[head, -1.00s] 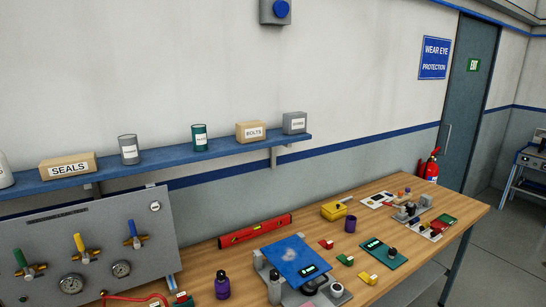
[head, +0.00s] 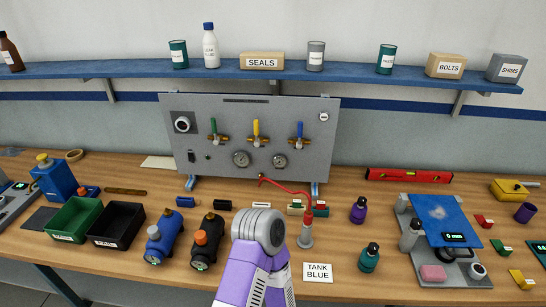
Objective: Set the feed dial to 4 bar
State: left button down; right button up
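A grey panel (head: 255,181) stands at the back of the bench against the wall. A dial with a pale ring and dark centre (head: 183,124) sits at its upper left; its setting is too small to read. The panel also carries a green-handled valve (head: 213,129), a yellow-handled valve (head: 256,130), a blue-handled valve (head: 299,133), a left gauge (head: 241,159) and a right gauge (head: 280,161). Neither gauge's reading is legible. Neither gripper shows; only a purple and grey part of my arm rises at the bottom centre, well in front of the panel.
A red hose (head: 291,190) runs from the panel to a grey fitting (head: 306,232). A blue cylinder (head: 162,238) and a black cylinder (head: 206,243) lie in front of the panel. Green (head: 72,238) and black (head: 115,243) bins stand left. A shelf (head: 345,75) crosses above.

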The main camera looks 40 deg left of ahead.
aim_at(183, 124)
jog(key=u, duration=1.45)
